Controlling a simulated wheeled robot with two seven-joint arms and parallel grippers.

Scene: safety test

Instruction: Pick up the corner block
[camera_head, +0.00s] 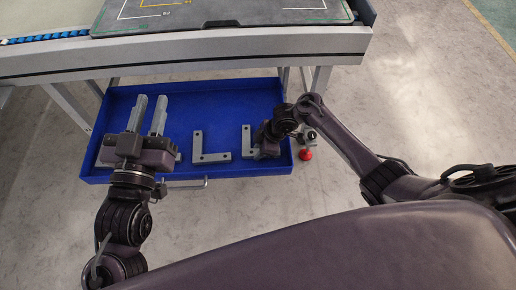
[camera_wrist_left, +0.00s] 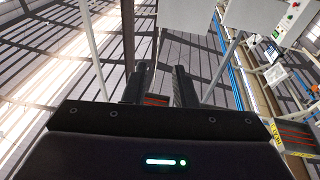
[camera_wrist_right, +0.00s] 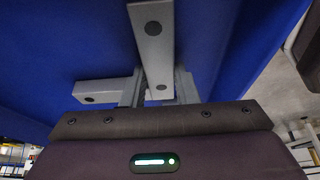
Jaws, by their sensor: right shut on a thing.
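A grey L-shaped corner block (camera_head: 247,138) is at the right end of the blue drawer; in the right wrist view the block (camera_wrist_right: 152,45) shows its dark round holes. My right gripper (camera_head: 259,146) is shut on it, with the fingers on either side of one arm of the block. Whether the block is off the drawer floor I cannot tell. A second grey corner block (camera_head: 210,157) lies free in the middle of the drawer. My left gripper (camera_head: 148,113) is over the drawer's left part, open and empty, its fingers apart; the left wrist view also shows the gap (camera_wrist_left: 160,85).
The blue drawer (camera_head: 225,95) has raised walls and a front handle (camera_head: 188,184). A workbench (camera_head: 200,58) with a dark mat stands behind and above it. A red ball-like thing (camera_head: 306,154) is just right of the drawer. Grey pieces are partly hidden by my left gripper.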

